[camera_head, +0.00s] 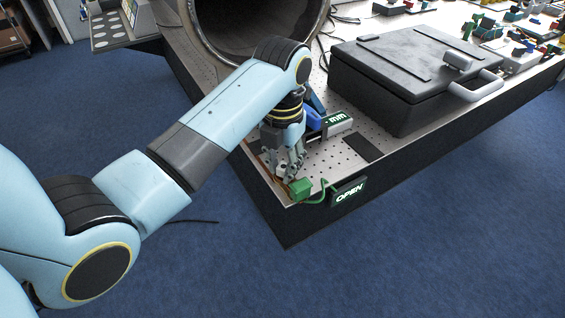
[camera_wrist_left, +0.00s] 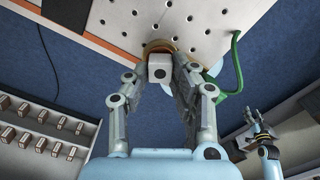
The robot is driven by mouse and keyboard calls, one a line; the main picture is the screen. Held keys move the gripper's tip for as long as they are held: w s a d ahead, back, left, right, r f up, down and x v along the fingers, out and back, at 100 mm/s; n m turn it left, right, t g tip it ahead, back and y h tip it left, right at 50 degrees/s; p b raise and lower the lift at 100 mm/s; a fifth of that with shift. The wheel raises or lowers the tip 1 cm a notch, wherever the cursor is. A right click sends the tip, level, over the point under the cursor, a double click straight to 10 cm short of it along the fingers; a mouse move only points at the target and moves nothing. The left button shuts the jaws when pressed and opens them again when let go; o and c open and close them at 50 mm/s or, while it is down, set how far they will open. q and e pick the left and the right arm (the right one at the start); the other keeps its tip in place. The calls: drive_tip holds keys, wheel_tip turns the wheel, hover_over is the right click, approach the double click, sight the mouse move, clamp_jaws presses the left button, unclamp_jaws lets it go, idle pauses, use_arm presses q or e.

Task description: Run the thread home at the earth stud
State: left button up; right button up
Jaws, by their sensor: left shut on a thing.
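My left gripper (camera_head: 288,172) points down at the near corner of the perforated table, beside a green block (camera_head: 300,188) with a green wire. In the left wrist view its fingers (camera_wrist_left: 162,75) are shut on a small grey square-ended piece (camera_wrist_left: 160,68). A brass-coloured ring (camera_wrist_left: 158,47) shows just behind that piece, at the table edge. The earth stud itself is hidden by the fingers and the piece, so I cannot tell how far the thread is engaged. My right gripper (camera_wrist_left: 258,130) shows small at the lower right of the wrist view, its fingers apart.
A lit OPEN sign (camera_head: 348,191) is on the table's front edge. A blue and grey meter (camera_head: 330,123) lies close behind my left gripper. A black case (camera_head: 410,75) and a large pipe (camera_head: 255,30) stand further back. The green wire (camera_wrist_left: 237,65) hangs beside the fingers.

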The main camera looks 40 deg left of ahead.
use_arm(q)
drive_tip(key=shift+f, duration=0.1)
idle(0.5)
drive_tip(key=shift+w+r+p, duration=0.1)
drive_tip(key=shift+r+p, duration=0.2)
drive_tip(key=shift+r, duration=0.1)
clamp_jaws()
drive_tip(key=o, duration=1.4)
unclamp_jaws()
drive_tip(key=shift+c, duration=0.2)
drive_tip(key=shift+w+f+b, duration=0.1)
drive_tip(key=shift+b, duration=0.2)
drive_tip(key=shift+p, duration=0.3)
drive_tip(key=n+p, duration=0.4)
drive_tip(key=n, duration=0.1)
drive_tip(key=shift+r, duration=0.35)
drive_tip(key=shift+f+n+p, duration=0.1)
drive_tip(key=shift+n+p, duration=0.3)
drive_tip(key=shift+p, duration=0.1)
drive_tip(key=shift+f+n, duration=0.1)
drive_tip(key=shift+n, duration=0.2)
drive_tip(key=shift+f, duration=0.1)
